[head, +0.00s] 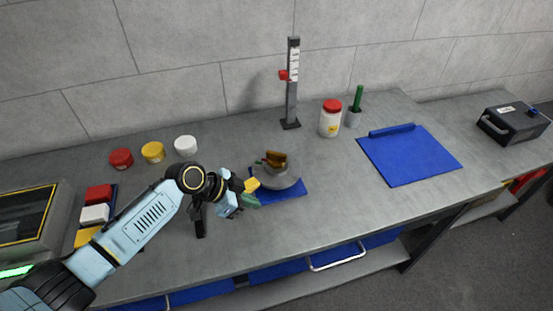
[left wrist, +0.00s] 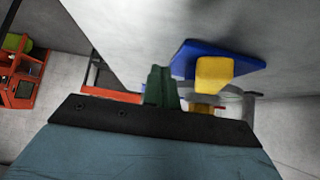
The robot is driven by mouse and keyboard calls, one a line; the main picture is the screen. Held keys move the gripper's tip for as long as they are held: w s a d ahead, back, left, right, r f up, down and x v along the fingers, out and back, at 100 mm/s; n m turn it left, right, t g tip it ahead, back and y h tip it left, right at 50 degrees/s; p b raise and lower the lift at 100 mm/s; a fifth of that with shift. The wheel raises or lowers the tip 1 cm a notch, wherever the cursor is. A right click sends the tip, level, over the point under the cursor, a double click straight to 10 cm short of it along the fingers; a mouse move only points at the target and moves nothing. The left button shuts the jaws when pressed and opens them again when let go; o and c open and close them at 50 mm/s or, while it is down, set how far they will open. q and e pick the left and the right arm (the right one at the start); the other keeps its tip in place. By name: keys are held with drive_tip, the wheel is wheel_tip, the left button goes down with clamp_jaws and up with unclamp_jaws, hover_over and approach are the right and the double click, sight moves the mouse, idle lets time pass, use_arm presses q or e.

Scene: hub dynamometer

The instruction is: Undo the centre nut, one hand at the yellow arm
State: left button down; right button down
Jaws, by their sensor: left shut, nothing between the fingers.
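The dynamometer hub (head: 283,177) is a round grey body on a blue base (head: 290,192) in the middle of the bench. A brass-coloured piece (head: 277,158), which looks like the centre nut, sits on top. The yellow arm (head: 252,184) sticks out from the hub's left side, and its blocky end (left wrist: 214,74) shows large in the left wrist view. My left gripper (head: 249,200) is shut and empty. Its green fingers (left wrist: 160,88) are just beside the yellow arm; contact cannot be told. My right gripper is not in view.
Red, yellow and white lidded jars (head: 153,152) stand to the left. A height gauge (head: 292,85), a red-lidded jar (head: 330,120) and a cup with a green stick (head: 353,116) stand behind. The blue mat (head: 410,160) at right is clear. A dark handle-like object (head: 200,222) is beneath my arm.

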use_arm(q)
drive_tip(key=shift+f, duration=2)
drive_tip(key=shift+r, duration=0.95)
drive_tip(key=shift+w+a, duration=0.2)
drive_tip(key=shift+w, duration=0.05)
drive_tip(key=shift+w+a, duration=0.2)
drive_tip(key=shift+w, duration=0.05)
drive_tip(key=shift+s+d, duration=0.2)
drive_tip(key=shift+s, duration=0.05)
